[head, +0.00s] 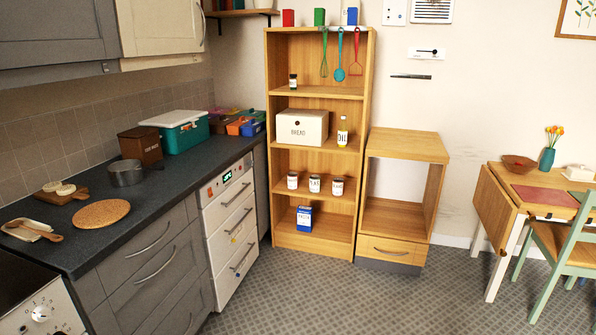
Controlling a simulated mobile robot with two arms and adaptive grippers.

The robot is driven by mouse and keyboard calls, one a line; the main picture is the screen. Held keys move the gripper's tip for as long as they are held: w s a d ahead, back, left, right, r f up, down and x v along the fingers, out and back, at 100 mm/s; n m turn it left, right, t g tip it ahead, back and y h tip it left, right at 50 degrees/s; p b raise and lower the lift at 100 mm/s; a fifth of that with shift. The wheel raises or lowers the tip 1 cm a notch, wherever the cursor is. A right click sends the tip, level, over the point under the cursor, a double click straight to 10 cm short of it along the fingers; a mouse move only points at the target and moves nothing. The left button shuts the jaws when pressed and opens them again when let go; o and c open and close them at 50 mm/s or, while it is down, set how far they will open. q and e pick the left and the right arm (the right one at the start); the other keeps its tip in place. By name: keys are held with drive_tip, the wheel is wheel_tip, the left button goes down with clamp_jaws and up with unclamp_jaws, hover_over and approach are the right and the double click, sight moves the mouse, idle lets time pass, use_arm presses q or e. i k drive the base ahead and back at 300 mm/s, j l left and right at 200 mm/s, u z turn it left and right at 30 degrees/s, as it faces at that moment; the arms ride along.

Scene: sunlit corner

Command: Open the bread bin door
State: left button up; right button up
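The bread bin (302,127) is a cream box with "BREAD" lettered on its front. It stands on the second shelf from the top of the tall wooden shelf unit, towards the left. Its front door looks shut, with a small dark spot on the front that may be a knob. Neither of my grippers is in view, and nothing hides the bin's front.
An oil bottle (342,131) stands close to the right of the bin. A small jar (293,81) is on the shelf above and several jars are below. The dark counter (150,190) runs along the left. The patterned floor (370,300) before the shelves is clear.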

sight(289, 129)
drive_tip(key=i, duration=1.8)
